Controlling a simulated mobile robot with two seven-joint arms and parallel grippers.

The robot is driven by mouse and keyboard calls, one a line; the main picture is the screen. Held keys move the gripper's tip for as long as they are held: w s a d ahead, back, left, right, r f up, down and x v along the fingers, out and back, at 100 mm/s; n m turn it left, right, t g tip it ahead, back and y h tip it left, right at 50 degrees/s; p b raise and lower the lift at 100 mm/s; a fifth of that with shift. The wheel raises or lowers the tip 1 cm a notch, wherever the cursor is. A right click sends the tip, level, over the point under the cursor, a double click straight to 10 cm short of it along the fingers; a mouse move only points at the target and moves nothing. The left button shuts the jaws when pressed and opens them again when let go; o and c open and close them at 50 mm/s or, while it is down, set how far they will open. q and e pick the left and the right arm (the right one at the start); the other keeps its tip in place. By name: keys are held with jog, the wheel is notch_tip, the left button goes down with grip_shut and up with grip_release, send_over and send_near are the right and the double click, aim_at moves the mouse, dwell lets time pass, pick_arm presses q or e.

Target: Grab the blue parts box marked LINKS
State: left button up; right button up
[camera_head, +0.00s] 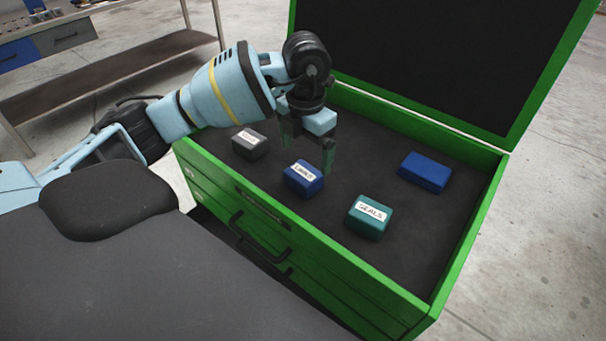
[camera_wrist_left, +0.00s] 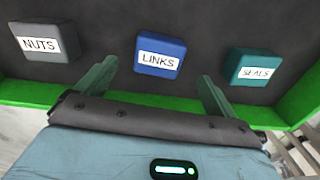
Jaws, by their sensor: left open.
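The blue parts box marked LINKS (camera_head: 303,179) sits on the dark floor of the green chest, near its front wall. In the left wrist view, the LINKS box (camera_wrist_left: 161,57) lies ahead of and between my two fingers, with its white label readable. My left gripper (camera_head: 308,152) is open and empty, pointing down above and just behind the box in the head view. Its fingers also show in the left wrist view (camera_wrist_left: 152,88), apart from each other. I cannot tell from these views exactly how high the fingertips are. My right gripper is not in view.
A grey box marked NUTS (camera_head: 249,144) and a teal box marked SEALS (camera_head: 369,216) flank the LINKS box. A blue box without a visible label (camera_head: 425,172) lies farther right. The green chest's walls (camera_head: 457,259) and raised lid (camera_head: 431,62) border the space.

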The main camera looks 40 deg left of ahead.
aim_at(304, 172)
pick_arm(q)
jog(key=shift+s+a+f, duration=0.1)
jog(key=shift+f, duration=1.85)
jog(key=shift+s+f, duration=0.1)
jog(key=shift+f, duration=1.85)
jog(key=c, duration=1.1)
jog(key=shift+c, duration=0.2)
jog(key=shift+r, duration=0.1)
notch_tip(304, 172, up, 10)
